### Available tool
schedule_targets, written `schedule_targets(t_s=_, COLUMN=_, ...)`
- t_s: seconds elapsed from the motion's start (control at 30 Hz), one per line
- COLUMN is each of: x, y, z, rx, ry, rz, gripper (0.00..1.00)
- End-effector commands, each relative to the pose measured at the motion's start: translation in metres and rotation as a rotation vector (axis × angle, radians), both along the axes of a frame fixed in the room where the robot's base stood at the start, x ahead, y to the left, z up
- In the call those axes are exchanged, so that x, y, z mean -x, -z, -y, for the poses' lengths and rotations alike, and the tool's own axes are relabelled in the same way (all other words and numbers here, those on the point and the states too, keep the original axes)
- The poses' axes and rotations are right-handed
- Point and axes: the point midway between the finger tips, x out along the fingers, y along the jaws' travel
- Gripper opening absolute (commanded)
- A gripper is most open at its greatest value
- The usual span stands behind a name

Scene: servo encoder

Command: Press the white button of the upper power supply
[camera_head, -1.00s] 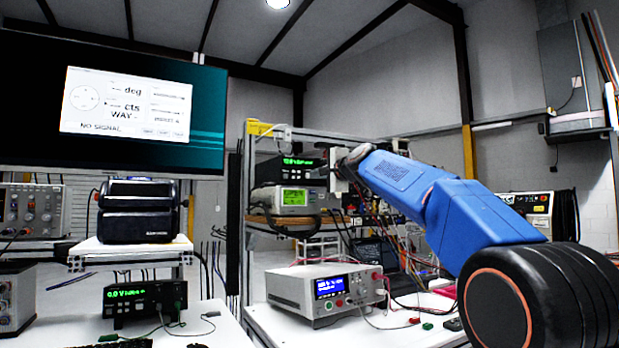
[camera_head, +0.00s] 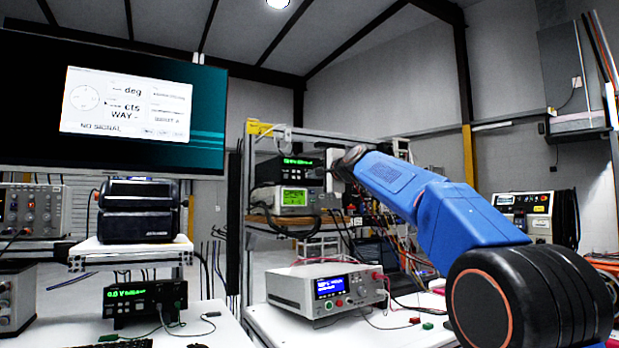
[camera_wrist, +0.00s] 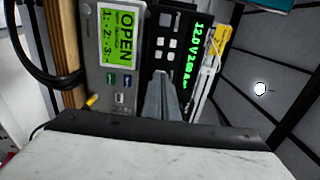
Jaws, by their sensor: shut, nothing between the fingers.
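The upper power supply (camera_head: 270,173) is a black box with a green display, on the rack shelf. In the wrist view it appears turned on its side, reading 12.0V 2.00A on its display (camera_wrist: 198,50). Several small pale buttons (camera_wrist: 172,43) sit beside that display; I cannot tell which is the white button meant. My gripper (camera_wrist: 162,76) is shut and empty, its fingertips pointing at the power supply's front just below those buttons in the picture. Contact cannot be told. In the head view my gripper (camera_head: 337,178) is at the right front of the supply, partly hidden.
A grey instrument (camera_head: 292,200) with a green screen lies directly beneath the supply; its screen reads OPEN in the wrist view (camera_wrist: 118,38). Cables hang below the shelf. A white bench supply (camera_head: 325,290) with leads stands on the lower table. A monitor (camera_head: 210,120) is at left.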

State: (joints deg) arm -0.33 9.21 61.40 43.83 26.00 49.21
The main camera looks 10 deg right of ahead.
Motion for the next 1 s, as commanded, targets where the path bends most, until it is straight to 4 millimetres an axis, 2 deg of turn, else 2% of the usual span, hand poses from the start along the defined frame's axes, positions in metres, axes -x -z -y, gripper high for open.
schedule_targets(t_s=0.57, x=-0.003, y=0.0, z=-0.001, rx=0.0, ry=0.0, rz=0.0, gripper=0.0)
schedule_targets(t_s=1.0, x=0.012, y=-0.001, z=0.004, rx=0.001, ry=0.001, rz=0.0, gripper=0.0)
